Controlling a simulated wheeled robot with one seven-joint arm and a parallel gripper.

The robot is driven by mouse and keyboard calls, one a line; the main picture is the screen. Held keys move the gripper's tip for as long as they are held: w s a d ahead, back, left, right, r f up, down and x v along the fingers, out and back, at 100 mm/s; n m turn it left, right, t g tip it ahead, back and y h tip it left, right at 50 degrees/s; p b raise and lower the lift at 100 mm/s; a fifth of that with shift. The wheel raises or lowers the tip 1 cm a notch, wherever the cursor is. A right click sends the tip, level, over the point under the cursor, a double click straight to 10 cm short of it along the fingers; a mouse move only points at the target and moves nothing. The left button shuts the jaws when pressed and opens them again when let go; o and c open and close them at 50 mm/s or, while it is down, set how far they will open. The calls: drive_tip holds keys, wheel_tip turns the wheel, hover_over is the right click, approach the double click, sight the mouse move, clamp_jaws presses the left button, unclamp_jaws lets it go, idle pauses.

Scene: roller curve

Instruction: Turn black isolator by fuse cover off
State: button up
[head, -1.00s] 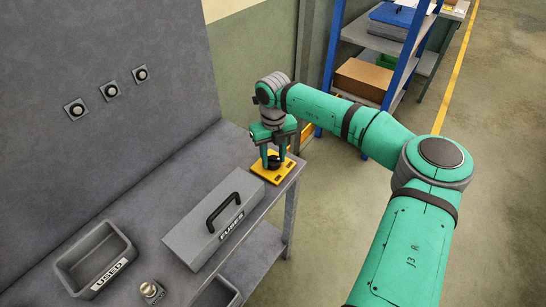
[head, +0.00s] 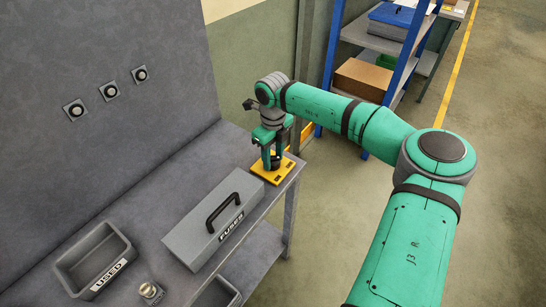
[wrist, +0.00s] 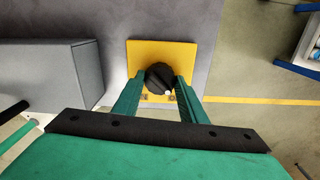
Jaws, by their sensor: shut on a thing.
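The black isolator (wrist: 158,74) is a round knob on a yellow plate (head: 285,172) at the bench's far right corner. In the wrist view a small white mark shows on the knob's near edge, slightly right of its middle. My gripper (head: 272,162) points down over the plate, its green fingers shut on the knob from both sides, as the wrist view also shows (wrist: 160,84). In the head view the fingers partly hide the knob. The fuse cover (head: 190,240), a grey box lid with a black handle and a FUSES label, lies beside the plate.
A grey USED bin (head: 75,258) and a small metal knob-like part (head: 148,290) sit nearer on the bench (head: 150,185). Three round wall fittings (head: 109,91) are on the back panel. A blue-framed shelf (head: 390,50) stands beyond the bench.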

sight(272, 157)
drive_tip(key=shift+w+r, duration=0.15)
drive_tip(key=o, duration=1.1)
drive_tip(key=shift+w, duration=0.1)
drive_tip(key=shift+c, duration=0.2)
drive_tip(key=shift+a, duration=0.2)
drive_tip(key=shift+d, duration=0.25)
wheel_tip(272, 157, up, 11)
drive_tip(key=shift+a, duration=0.3)
drive_tip(key=shift+f, duration=0.2)
